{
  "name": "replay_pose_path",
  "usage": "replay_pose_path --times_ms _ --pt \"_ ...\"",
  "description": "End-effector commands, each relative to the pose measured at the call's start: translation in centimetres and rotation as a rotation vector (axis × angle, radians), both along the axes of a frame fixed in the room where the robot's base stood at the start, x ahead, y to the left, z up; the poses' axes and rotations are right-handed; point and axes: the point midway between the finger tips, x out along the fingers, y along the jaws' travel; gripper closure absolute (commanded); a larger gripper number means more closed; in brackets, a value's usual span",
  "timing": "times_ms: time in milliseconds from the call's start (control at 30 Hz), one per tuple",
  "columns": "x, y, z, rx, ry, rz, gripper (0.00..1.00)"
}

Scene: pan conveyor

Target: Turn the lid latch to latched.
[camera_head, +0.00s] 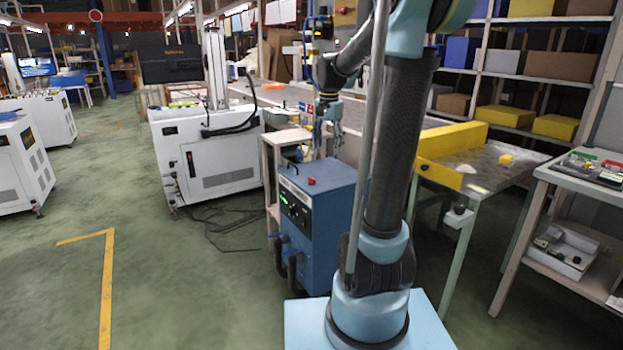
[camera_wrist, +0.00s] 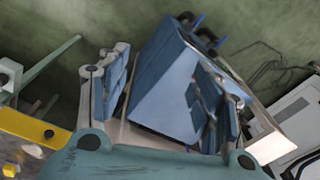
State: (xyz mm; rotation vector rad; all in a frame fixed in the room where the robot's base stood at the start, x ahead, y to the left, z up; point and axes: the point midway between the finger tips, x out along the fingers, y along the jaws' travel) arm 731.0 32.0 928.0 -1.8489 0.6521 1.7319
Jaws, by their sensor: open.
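A blue cabinet (camera_head: 325,225) stands on the floor left of my arm's base, with a dark control panel on its front and a small red part (camera_head: 311,181) on its top. I cannot make out a lid latch for certain in either view. My gripper (camera_head: 328,143) is open and empty, pointing down above the back of the cabinet. In the wrist view the cabinet (camera_wrist: 165,90) shows tilted between and beyond the spread fingers (camera_wrist: 165,75). The right finger covers part of it, and I see no contact.
A cream stand (camera_head: 269,165) is just behind the cabinet. A white machine (camera_head: 205,160) stands to the left, with loose cables on the floor. A table with a yellow guard (camera_head: 440,174) is at the right. Open green floor lies at the front left.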

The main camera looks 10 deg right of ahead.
Motion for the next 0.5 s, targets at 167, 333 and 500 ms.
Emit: replay_pose_path --times_ms 167,333,500 --pt "5.3 0.9 0.1 0.006 0.017 -0.103 0.40" --pt "10.0 1.7 -0.5 0.009 0.036 -0.205 0.40" --pt "14.4 2.6 -1.5 0.010 0.051 -0.301 0.40"
